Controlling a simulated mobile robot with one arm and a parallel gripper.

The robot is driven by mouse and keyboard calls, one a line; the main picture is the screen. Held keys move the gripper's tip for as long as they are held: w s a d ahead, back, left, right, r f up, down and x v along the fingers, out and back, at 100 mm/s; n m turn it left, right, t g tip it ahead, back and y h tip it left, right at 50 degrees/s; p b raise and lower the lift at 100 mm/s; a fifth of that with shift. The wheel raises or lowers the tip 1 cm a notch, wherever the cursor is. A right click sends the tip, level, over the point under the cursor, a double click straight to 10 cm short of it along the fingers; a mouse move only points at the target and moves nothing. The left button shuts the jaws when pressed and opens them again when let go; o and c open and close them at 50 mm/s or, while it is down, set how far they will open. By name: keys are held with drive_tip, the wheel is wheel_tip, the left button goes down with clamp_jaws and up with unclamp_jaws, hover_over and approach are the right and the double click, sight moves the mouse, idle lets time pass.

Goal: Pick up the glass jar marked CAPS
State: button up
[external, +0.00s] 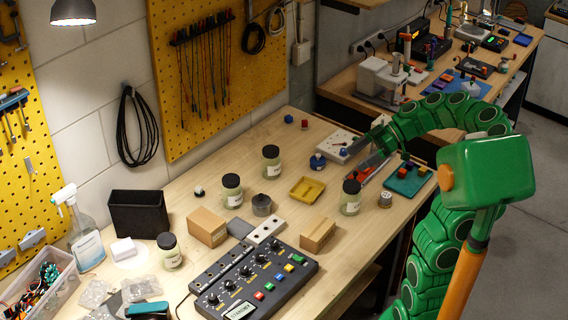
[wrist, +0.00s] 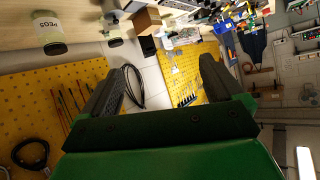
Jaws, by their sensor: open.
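Several glass jars with black lids stand on the bench: one at the back (external: 271,163), one left of it (external: 232,191), one at the right (external: 351,198) and one at the front left (external: 169,252). Their labels are too small to read in the external view, so I cannot tell which is marked CAPS. In the wrist view one jar (wrist: 48,34) reads PEGS; another jar (wrist: 113,31) is partly cut off, with its label unreadable. My gripper (external: 362,160) is open and empty, above the bench's right part; its fingers also show in the wrist view (wrist: 168,70).
A yellow tray (external: 307,190), a cardboard box (external: 207,227), a wooden block (external: 318,234) and a control box (external: 255,282) stand among the jars. A green tray (external: 409,179) lies near the right edge. Pegboard (external: 215,75) backs the bench.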

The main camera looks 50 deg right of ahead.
drive_tip(key=s+d+f+t, duration=0.1)
drive_tip(key=d+f+t, duration=0.15)
drive_tip(key=d, duration=0.55)
approach(360, 184)
drive_tip(key=x, duration=0.5)
drive_tip(key=shift+a+r, duration=0.15)
drive_tip(key=shift+d+f+x, duration=0.1)
drive_tip(key=shift+f+x, duration=0.05)
drive_tip(key=shift+x, duration=1.15)
drive_tip(key=shift+d+f+x, duration=0.1)
drive_tip(key=shift+f+x, duration=0.05)
drive_tip(key=shift+x, duration=1.2)
drive_tip(key=shift+d+f+x, duration=0.1)
drive_tip(key=shift+x, duration=1.2)
drive_tip(key=shift+w, duration=0.1)
drive_tip(key=c, duration=1.1)
drive_tip(key=shift+c, duration=0.2)
drive_tip(key=shift+r, duration=0.15)
